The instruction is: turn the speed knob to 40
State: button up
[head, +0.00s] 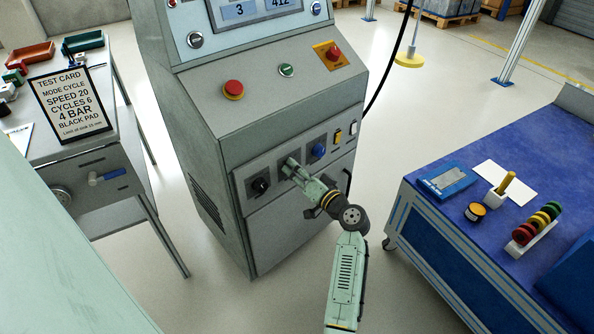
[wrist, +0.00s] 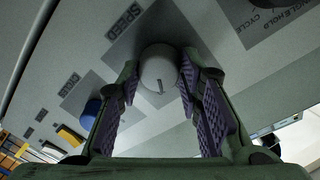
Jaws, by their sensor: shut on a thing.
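The grey round speed knob (wrist: 158,66) shows in the wrist view under the label SPEED (wrist: 124,24) on a darker plate. A short dark mark is on its face; no scale figures can be read, so its setting cannot be told. My gripper (wrist: 160,82) has one finger on each side of the knob and is shut on it. In the head view my gripper (head: 292,168) reaches the front panel between a black knob (head: 260,185) and a blue knob (head: 318,151), and it hides the speed knob.
A yellow switch (head: 338,135) and a white switch (head: 353,128) are on the same panel. A red button (head: 233,89) is above. A test card (head: 68,103) at left reads SPEED 20. A blue-topped bench (head: 540,140) stands at right, with floor between.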

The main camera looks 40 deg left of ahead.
jog(key=shift+m, duration=0.8)
jog(key=o, duration=1.2)
jog(key=shift+c, duration=0.2)
jog(key=shift+d, duration=0.1)
jog(key=v, duration=1.1)
jog(key=shift+d, duration=0.4)
